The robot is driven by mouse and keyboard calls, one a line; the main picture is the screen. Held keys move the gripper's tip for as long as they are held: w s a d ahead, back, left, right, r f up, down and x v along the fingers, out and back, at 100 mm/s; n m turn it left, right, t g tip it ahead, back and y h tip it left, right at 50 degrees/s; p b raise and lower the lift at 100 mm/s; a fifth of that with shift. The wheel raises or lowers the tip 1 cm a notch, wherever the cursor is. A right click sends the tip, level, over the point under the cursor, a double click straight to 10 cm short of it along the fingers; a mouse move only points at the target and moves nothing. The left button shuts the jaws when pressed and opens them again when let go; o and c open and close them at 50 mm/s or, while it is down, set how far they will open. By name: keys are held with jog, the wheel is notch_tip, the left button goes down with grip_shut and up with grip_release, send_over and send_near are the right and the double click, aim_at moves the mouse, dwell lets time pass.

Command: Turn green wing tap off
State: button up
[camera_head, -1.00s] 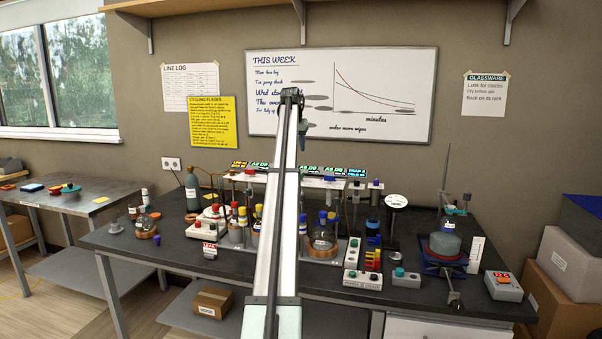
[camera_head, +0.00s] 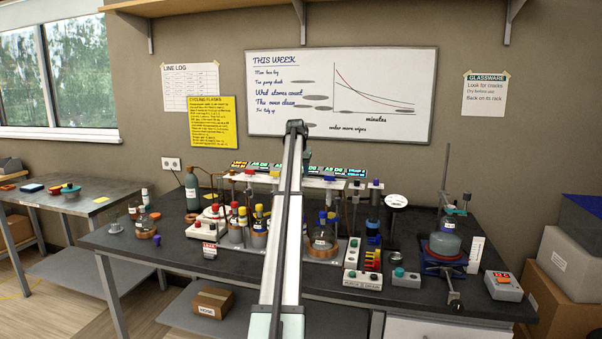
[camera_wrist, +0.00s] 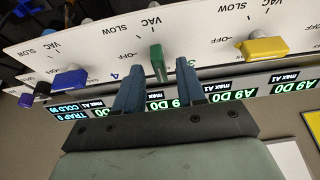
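The green wing tap (camera_wrist: 157,64) sits on the white manifold panel (camera_wrist: 100,45) in the wrist view. Its wing stands upright in the picture, pointing towards the VAC mark, crosswise to the neighbouring wings. My gripper (camera_wrist: 160,68) is open, with one blue finger on each side of the green wing. A gap shows on both sides; I cannot tell how deep the fingers reach. In the head view my arm hides the green tap and my gripper.
A blue tap (camera_wrist: 70,78) is left of the green one and a yellow tap (camera_wrist: 265,48) is right. Lit displays (camera_wrist: 225,95) run along the panel's edge. Flasks, including a capped one (camera_head: 322,238), and a switch box (camera_head: 362,279) crowd the dark bench (camera_head: 180,265).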

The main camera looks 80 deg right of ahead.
jog(key=shift+d+f, duration=0.15)
jog(key=shift+f, duration=0.25)
grip_shut()
